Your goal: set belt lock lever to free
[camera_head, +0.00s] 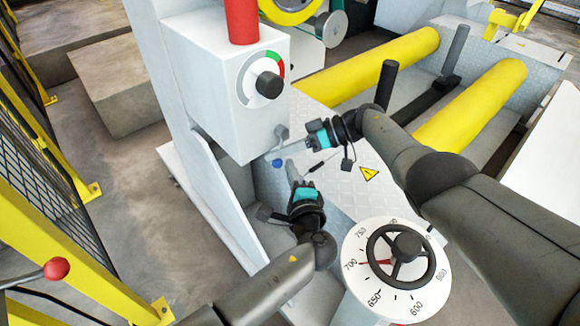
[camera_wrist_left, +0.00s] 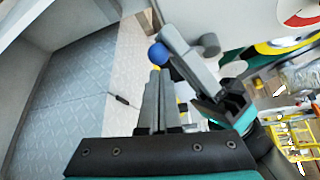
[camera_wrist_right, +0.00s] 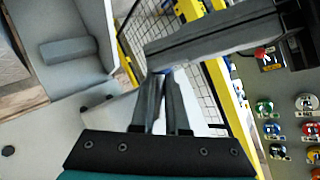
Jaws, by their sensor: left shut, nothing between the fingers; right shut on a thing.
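The belt lock lever is a short grey lever under the white control box, with a blue ball tip (camera_head: 278,163). Its blue ball shows in the left wrist view (camera_wrist_left: 158,53) and, partly hidden, in the right wrist view (camera_wrist_right: 163,72). My right gripper (camera_head: 272,153) is shut on the lever near the ball; its fingers hide much of the lever. My left gripper (camera_head: 289,164) is shut and empty just beside the ball, pointing up at it. In the left wrist view its fingertips (camera_wrist_left: 160,70) lie just below the ball; I cannot tell whether they touch.
The white control box (camera_head: 235,90) with a black knob (camera_head: 269,85) stands directly above. A dial with a handwheel (camera_head: 398,255) stands near my left forearm. Yellow rollers (camera_head: 480,105) lie at the right. A red-knobbed lever (camera_head: 56,268) and yellow fence (camera_head: 75,235) are at the left.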

